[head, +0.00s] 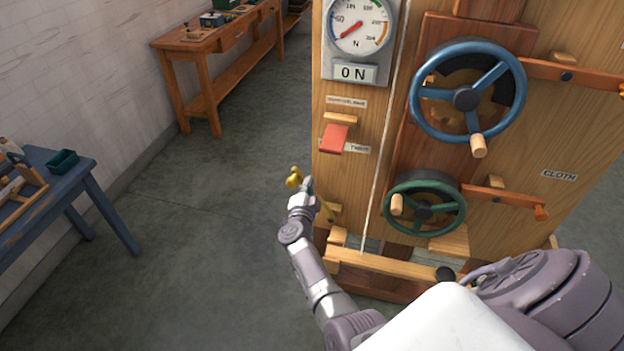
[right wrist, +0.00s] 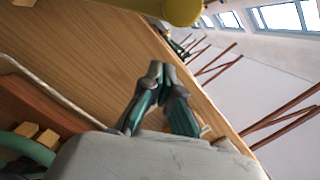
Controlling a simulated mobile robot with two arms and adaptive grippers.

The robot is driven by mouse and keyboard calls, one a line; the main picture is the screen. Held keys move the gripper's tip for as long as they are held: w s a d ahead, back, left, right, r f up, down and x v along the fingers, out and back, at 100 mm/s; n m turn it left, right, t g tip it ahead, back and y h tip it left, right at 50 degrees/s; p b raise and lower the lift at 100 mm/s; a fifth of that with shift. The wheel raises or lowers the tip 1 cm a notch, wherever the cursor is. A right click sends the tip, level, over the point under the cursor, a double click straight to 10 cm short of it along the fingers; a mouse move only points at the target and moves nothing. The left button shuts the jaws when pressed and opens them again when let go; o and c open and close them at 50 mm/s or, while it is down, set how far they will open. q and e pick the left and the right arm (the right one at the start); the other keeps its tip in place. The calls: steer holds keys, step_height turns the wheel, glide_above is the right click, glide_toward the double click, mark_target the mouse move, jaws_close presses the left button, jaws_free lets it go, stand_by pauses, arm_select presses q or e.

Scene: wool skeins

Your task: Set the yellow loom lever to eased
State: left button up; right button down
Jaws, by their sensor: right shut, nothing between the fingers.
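The yellow lever (head: 293,178) stands out from the lower left edge of the wooden loom panel, with its rounded knob up and to the left. Its lower part is partly hidden by my right gripper. My right gripper (head: 308,184) is shut and empty, just right of the knob in the head view. In the right wrist view the yellow knob (right wrist: 182,10) is at the top edge, beyond the closed fingertips (right wrist: 163,75). A gap shows there between fingertips and knob. I cannot read any position marks for this lever. My left gripper is not in view.
A red lever (head: 334,138) sits higher on the panel, under a dial (head: 358,28). A blue handwheel (head: 467,97) and a green handwheel (head: 424,209) are to the right. A wooden bar (head: 385,266) crosses below. The floor left of the panel is clear up to the blue table (head: 75,165).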

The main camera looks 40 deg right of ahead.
mark_target(295, 186)
steer(key=w+a, duration=0.1)
steer(key=w+f+n+b, duration=0.1)
steer(key=w+a+n, duration=0.1)
steer(key=shift+a+f+g, duration=0.3)
steer(key=shift+a, duration=0.1)
